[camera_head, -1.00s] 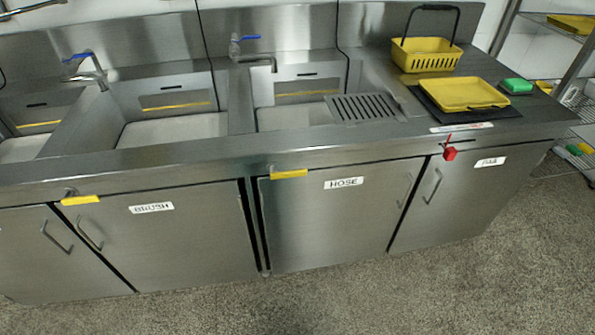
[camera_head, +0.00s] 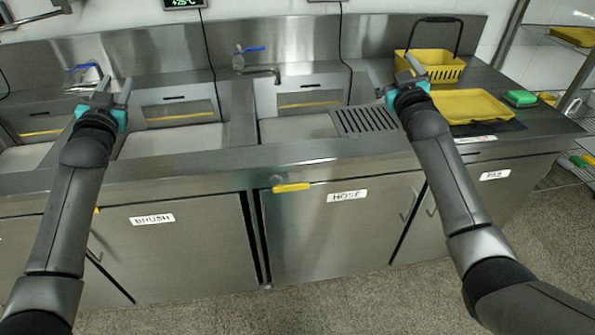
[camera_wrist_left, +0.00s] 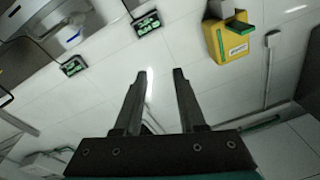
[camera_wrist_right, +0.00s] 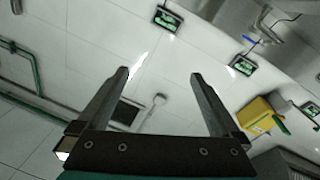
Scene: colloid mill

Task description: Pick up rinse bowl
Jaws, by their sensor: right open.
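I cannot make out a plain bowl. The yellow items on the steel counter are a basket with a dark raised handle (camera_head: 442,68) and, in front of it, a shallow yellow tray (camera_head: 472,106). My left gripper (camera_head: 115,88) is raised over the left sink; it is open and empty, its fingers apart in the left wrist view (camera_wrist_left: 160,74). My right gripper (camera_head: 401,74) is raised in front of the counter, left of the basket as seen; it is open and empty in the right wrist view (camera_wrist_right: 159,73). My right arm hides part of the counter and cupboard.
Steel sinks with blue-handled taps (camera_head: 254,62) line the counter. A slotted drain plate (camera_head: 364,121) lies left of the tray. A green block (camera_head: 520,98) sits to its right. Cupboards below carry labels such as HOSE (camera_head: 347,196). A wire shelf (camera_head: 560,42) stands at the right.

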